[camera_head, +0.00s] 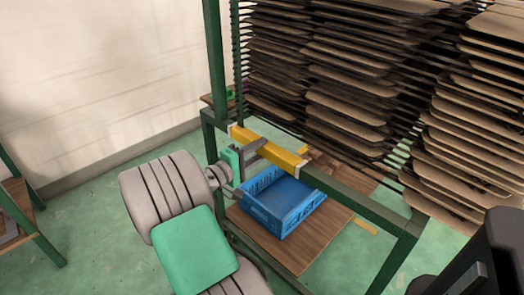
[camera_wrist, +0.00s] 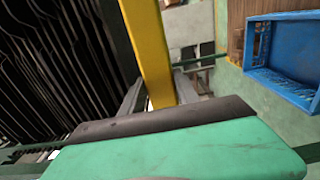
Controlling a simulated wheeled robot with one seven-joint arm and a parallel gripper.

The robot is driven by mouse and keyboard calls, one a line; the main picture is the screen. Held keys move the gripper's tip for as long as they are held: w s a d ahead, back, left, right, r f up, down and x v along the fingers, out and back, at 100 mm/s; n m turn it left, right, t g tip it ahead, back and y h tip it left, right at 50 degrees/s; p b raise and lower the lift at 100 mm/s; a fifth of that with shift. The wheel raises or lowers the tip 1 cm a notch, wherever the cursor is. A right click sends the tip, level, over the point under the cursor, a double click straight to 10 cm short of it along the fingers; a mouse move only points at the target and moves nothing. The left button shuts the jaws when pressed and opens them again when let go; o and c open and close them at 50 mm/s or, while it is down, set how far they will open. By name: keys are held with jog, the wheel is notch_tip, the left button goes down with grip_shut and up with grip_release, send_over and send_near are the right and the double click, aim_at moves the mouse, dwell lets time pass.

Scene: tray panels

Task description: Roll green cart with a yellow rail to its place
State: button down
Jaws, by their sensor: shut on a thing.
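The green cart (camera_head: 216,62) is a tall metal frame with stacks of brown trays (camera_head: 345,80) in its upper part and a wooden shelf (camera_head: 262,240) below. Its yellow rail (camera_head: 275,149) runs along the near side. My gripper (camera_head: 255,150) is shut on the yellow rail, toward the rail's left end in the head view. In the wrist view, the yellow rail (camera_wrist: 150,50) passes between my gripper's two fingers (camera_wrist: 158,95). The fingertips are partly hidden behind my wrist housing.
A blue crate (camera_head: 281,203) stands on the cart's lower shelf; it also shows in the wrist view (camera_wrist: 258,45). Another green frame with a wooden shelf (camera_head: 17,195) stands at the left edge. A pale wall (camera_head: 100,70) is behind. Green floor (camera_head: 90,220) is open at left.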

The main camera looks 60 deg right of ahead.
jog(key=c, duration=0.9)
grip_release()
jog(key=shift+d, duration=0.1)
